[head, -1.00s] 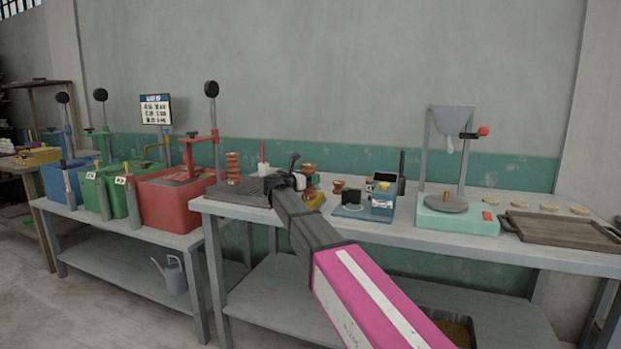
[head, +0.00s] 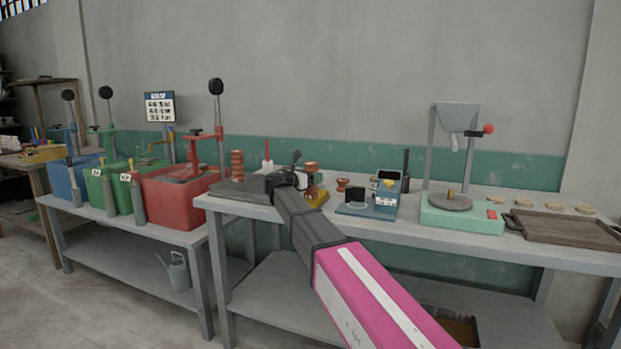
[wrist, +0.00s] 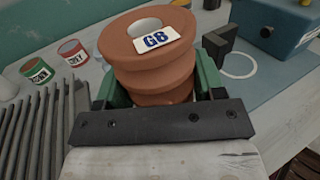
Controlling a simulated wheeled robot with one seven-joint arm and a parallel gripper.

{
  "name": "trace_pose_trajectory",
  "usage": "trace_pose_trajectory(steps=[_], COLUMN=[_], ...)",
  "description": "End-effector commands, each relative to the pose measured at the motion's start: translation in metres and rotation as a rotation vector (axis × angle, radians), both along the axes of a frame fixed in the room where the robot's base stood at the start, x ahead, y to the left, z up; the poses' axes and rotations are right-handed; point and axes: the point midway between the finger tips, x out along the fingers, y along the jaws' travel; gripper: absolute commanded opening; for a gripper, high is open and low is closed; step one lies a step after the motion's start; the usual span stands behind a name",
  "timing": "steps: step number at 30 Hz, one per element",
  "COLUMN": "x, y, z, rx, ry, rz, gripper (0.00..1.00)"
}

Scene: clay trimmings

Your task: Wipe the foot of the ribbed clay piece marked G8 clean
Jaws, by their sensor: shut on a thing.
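The ribbed clay piece marked G8 (wrist: 150,62) is orange-brown and stands between the green fingers of my gripper (wrist: 157,92) in the wrist view. Its white label with blue letters faces up beside the round opening in its top. My gripper is shut on its sides. Its foot is hidden below the dark gripper bar. I cannot tell whether the piece touches that block.
A ribbed clay stack (head: 237,165) stands on a dark slab left of my gripper. A small clay piece (head: 342,184) and a blue device (head: 384,200) are to the right. Two labelled cans (wrist: 72,52) stand at left in the wrist view.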

Motion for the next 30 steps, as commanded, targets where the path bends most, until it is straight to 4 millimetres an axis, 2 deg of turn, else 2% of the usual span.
trace_pose_trajectory(steps=[30], x=[0.050], y=[-0.016], z=[0.000], rx=[0.002], ry=[-0.001], rz=[0.003], gripper=[0.20])
